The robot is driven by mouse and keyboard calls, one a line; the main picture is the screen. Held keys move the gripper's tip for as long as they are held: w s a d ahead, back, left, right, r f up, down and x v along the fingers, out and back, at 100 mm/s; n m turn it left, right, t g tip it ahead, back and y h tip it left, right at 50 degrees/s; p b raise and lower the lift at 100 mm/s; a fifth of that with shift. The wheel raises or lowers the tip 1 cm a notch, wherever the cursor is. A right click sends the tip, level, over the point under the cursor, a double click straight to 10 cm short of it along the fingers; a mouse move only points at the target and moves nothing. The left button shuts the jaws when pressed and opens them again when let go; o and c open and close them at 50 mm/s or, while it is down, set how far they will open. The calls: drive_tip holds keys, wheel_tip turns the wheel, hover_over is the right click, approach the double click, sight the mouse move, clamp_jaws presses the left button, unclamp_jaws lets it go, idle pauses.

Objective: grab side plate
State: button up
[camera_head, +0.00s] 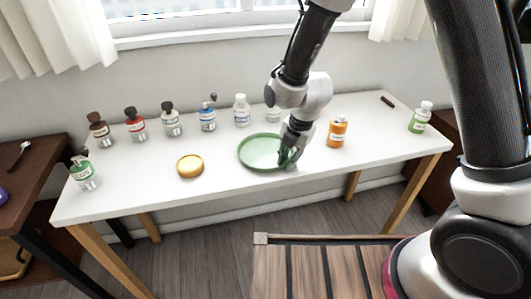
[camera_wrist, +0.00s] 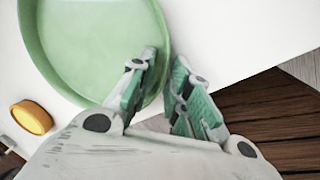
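The side plate is a round, pale green plate with a raised rim (camera_head: 258,151), lying flat on the white table. In the wrist view the plate (camera_wrist: 88,48) fills the upper left, and its right rim runs between my two fingers. My gripper (camera_head: 287,158) is at the plate's right front edge, pointing down. In the wrist view my gripper (camera_wrist: 165,60) has its left finger over the inside of the plate and its right finger just outside the rim. A gap shows between the fingertips, so it looks partly open around the rim. Finger contact with the rim is not clear.
The white table (camera_head: 220,190) holds a round yellow-orange item (camera_head: 190,166) left of the plate and an orange bottle (camera_head: 337,131) to the right. Several bottles stand along the back. A green-labelled bottle (camera_head: 420,117) is far right. The table's front edge is close to my gripper.

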clamp_jaws()
